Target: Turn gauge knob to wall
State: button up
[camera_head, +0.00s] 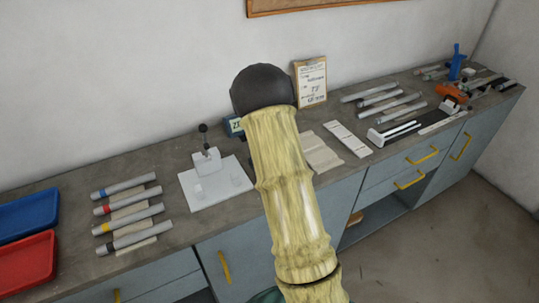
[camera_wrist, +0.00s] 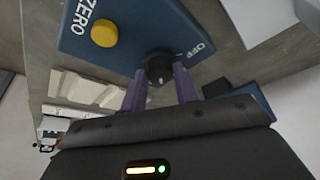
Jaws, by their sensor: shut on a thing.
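The gauge (camera_wrist: 120,30) is a blue box with a yellow button (camera_wrist: 104,33) by the word ZERO and a black knob (camera_wrist: 158,64) near the word OFF. My gripper (camera_wrist: 161,84) has two purple fingers, one on each side of the knob, shut on it. A small pale mark shows at the knob's near edge; which way the knob points is hard to tell. In the head view the gauge (camera_head: 232,125) stands on the counter near the wall, mostly hidden behind my arm. My fingers are hidden there.
Left of the gauge, a white plate (camera_head: 217,194) carries a dial stand (camera_head: 206,158). Several grey tubes (camera_head: 127,207) and blue (camera_head: 25,215) and red trays (camera_head: 22,266) lie further left. A framed sheet (camera_head: 311,83) leans on the wall at right.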

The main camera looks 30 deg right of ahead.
jog(key=shift+w+a+m+g+h+p, duration=0.1)
jog(key=shift+m+g+h+p, duration=0.15)
jog(key=shift+m, duration=0.6)
jog(key=shift+w+a+m+g+h+p, duration=0.15)
jog(key=shift+m+h+p, duration=0.15)
jog(key=shift+m, duration=0.55)
jog(key=shift+s, duration=0.15)
jog(key=o, duration=1)
jog(key=shift+c, duration=0.2)
jog(key=b+v, duration=0.2)
jog(key=v, duration=1.5)
jog(key=shift+r, duration=0.2)
jog(key=shift+d, duration=0.1)
